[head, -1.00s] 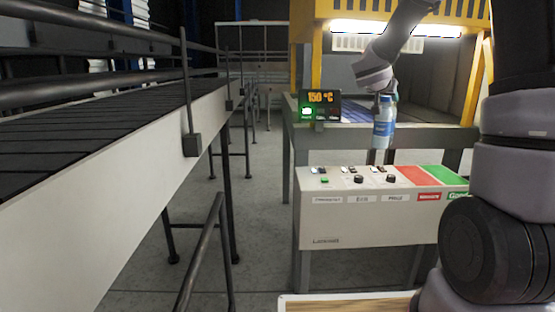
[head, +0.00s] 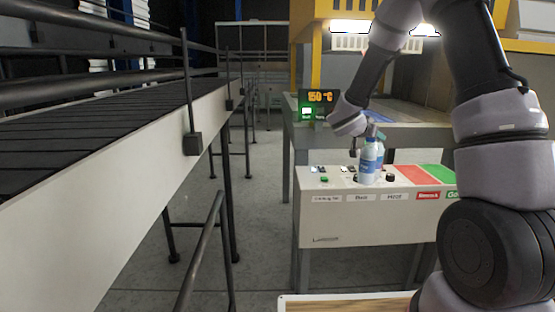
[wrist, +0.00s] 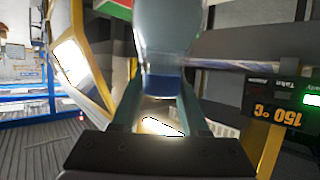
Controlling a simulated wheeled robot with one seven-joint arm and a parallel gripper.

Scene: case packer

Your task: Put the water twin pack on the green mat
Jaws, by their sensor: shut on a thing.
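The water twin pack (head: 367,165), clear bottles with blue labels, hangs upright from my gripper (head: 374,135) in the head view. It appears in front of the grey control box, over its knobs. In the wrist view my gripper (wrist: 160,92) is shut on the pack (wrist: 167,35), which looks blurred and close. The green mat (head: 439,176) lies on the right of the box top, right of the pack and apart from it. The pack's upper part is partly hidden by my gripper.
A red mat (head: 411,176) lies between the pack and the green mat. The control box (head: 345,226) has knobs and buttons on its left. A temperature display (head: 318,102) stands behind. A conveyor (head: 110,160) runs along the left. A yellow-framed machine (head: 299,50) is at the back.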

